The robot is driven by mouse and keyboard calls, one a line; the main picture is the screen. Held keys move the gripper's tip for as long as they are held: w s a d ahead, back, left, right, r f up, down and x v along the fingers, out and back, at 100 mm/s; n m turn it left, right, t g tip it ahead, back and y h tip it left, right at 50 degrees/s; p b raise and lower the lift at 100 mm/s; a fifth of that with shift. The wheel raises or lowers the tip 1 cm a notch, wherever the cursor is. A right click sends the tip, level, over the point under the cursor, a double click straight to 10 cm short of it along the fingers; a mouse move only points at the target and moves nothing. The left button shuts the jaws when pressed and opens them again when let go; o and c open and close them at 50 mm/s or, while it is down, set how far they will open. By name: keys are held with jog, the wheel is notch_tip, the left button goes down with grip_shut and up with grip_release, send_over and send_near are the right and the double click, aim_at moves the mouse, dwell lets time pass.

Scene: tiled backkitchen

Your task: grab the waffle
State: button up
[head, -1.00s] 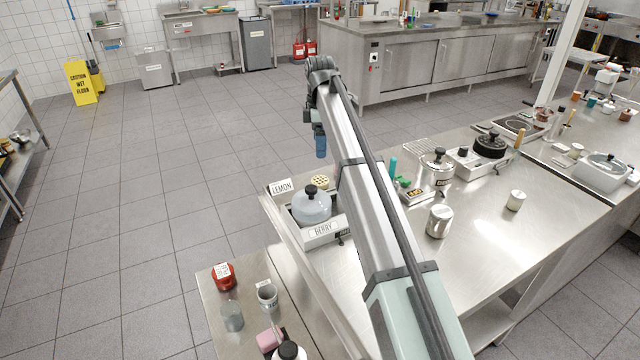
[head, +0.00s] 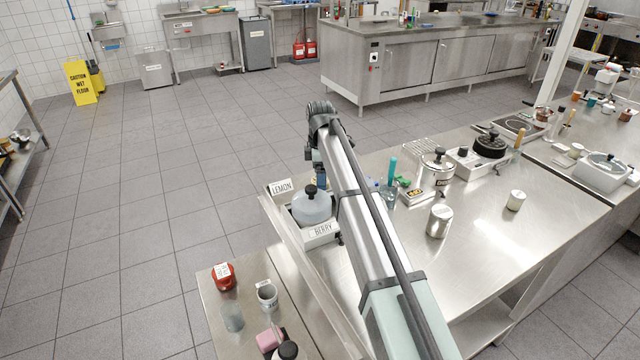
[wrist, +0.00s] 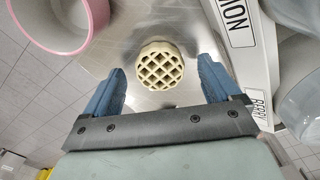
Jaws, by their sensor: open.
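The waffle (wrist: 160,67) is small, round and pale yellow with a grid top. In the wrist view it lies flat on the steel surface, between and beyond my two blue fingers. My gripper (wrist: 161,78) is open and empty, with one finger to each side of the waffle in the picture; I cannot tell the height left between them. In the head view my gripper (head: 319,168) hangs over the steel counter behind the lidded pot, and the waffle is mostly hidden by it.
A pink-rimmed cup (wrist: 62,22) is close at upper left in the wrist view. White label blocks (wrist: 238,30) and a pale rounded pot (wrist: 302,95) are close at right. In the head view, the black-knobbed pot (head: 311,208) stands between LEMON (head: 282,187) and BERRY (head: 322,231) signs.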

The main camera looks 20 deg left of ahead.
jog(key=shift+f, duration=0.5)
jog(key=shift+c, duration=0.2)
jog(key=c, duration=1.1)
